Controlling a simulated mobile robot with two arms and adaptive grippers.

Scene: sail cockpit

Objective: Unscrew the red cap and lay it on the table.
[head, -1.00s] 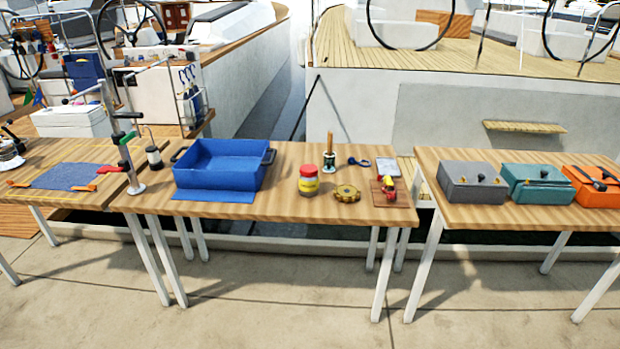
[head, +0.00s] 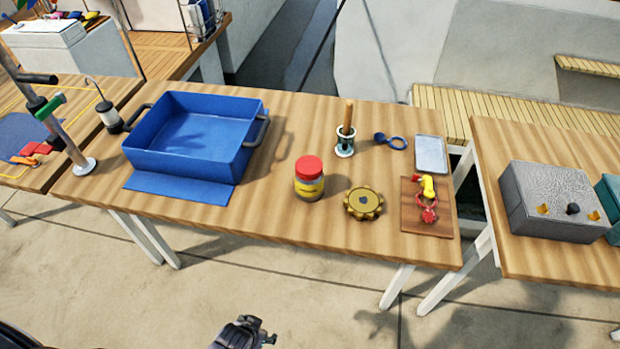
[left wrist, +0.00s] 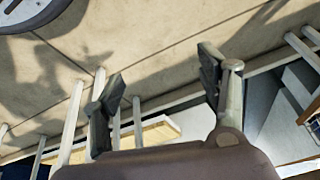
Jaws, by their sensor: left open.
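The red cap (head: 309,164) sits on top of a jar (head: 309,188) with a yellow label and reddish contents. The jar stands upright on the wooden table (head: 260,215), right of the blue bin. My left gripper (head: 268,338) shows at the bottom of the head view, in front of the table and well apart from the jar. In the left wrist view its two fingers (left wrist: 160,92) are spread with nothing between them. The jar is not in the left wrist view. My right gripper is not in view.
A blue bin (head: 256,150) stands left of the jar. A brass gear-like disc (head: 363,203) lies close to its right. Behind are a wooden-handled tool (head: 347,130) and a blue ring-shaped item (head: 392,142). A small board (head: 410,215) lies at right. Table in front of the jar is clear.

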